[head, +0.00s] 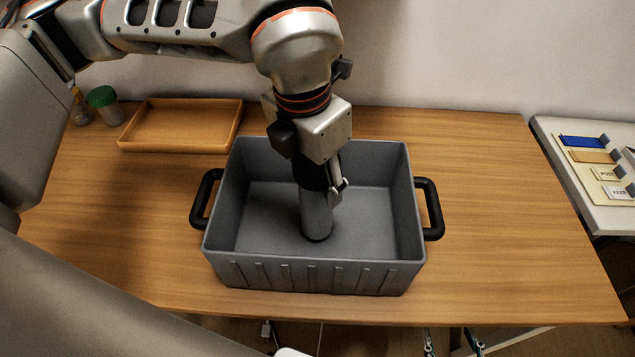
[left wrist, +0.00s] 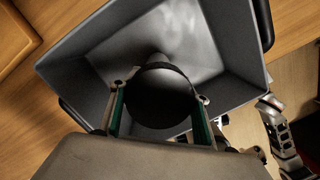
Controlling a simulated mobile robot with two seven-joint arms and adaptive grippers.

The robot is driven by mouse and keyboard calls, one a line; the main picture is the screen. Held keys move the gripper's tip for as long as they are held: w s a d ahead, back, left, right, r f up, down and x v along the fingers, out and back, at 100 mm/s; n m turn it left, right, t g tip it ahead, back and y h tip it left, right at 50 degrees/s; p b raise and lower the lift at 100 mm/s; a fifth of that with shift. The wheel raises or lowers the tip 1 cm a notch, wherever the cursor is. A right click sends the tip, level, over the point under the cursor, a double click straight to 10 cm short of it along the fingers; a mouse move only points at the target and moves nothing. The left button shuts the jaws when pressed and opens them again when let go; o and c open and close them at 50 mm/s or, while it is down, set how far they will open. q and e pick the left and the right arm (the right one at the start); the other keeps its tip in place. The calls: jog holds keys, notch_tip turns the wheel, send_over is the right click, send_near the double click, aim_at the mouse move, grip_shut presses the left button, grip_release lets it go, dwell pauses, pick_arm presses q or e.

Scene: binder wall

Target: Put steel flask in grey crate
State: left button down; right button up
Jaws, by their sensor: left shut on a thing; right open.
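The steel flask (head: 316,215) is a grey cylinder with a dark top, held upright inside the grey crate (head: 315,275). My left gripper (head: 322,186) reaches down into the crate and is shut around the flask's upper part. In the left wrist view the flask's dark round top (left wrist: 158,98) sits between the green-padded fingers, with the crate (left wrist: 85,85) around it. The flask's lower end is close to the crate floor; I cannot tell whether it touches. My right gripper (head: 452,343) is open and empty at the bottom edge of the head view, below the table's front edge.
The crate has black side handles and stands on the wooden table (head: 490,200). A shallow wooden tray (head: 182,148) and a green-lidded jar (head: 106,104) are at the back left. A white side table (head: 588,180) with labelled pieces stands at right. The table right of the crate is clear.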

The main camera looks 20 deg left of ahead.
pick_arm(q)
jog(key=shift+f, duration=0.7)
pick_arm(e)
jog(key=shift+s+f, duration=0.15)
jog(key=shift+f, duration=0.05)
pick_arm(q)
jog(key=shift+f, duration=0.2)
jog(key=c, duration=1.1)
grip_release()
jog(key=shift+o, duration=0.2)
jog(key=shift+r, duration=0.1)
jog(key=shift+r, duration=0.25)
jog(key=r, duration=0.6)
jog(key=s+r+p, duration=0.1)
jog(key=r, duration=0.3)
jog(key=shift+a, duration=0.3)
jog(key=shift+s+r, duration=0.15)
jog(key=shift+r, duration=0.65)
pick_arm(e)
jog(key=shift+s+a+r, duration=0.15)
jog(key=shift+s+r, duration=0.15)
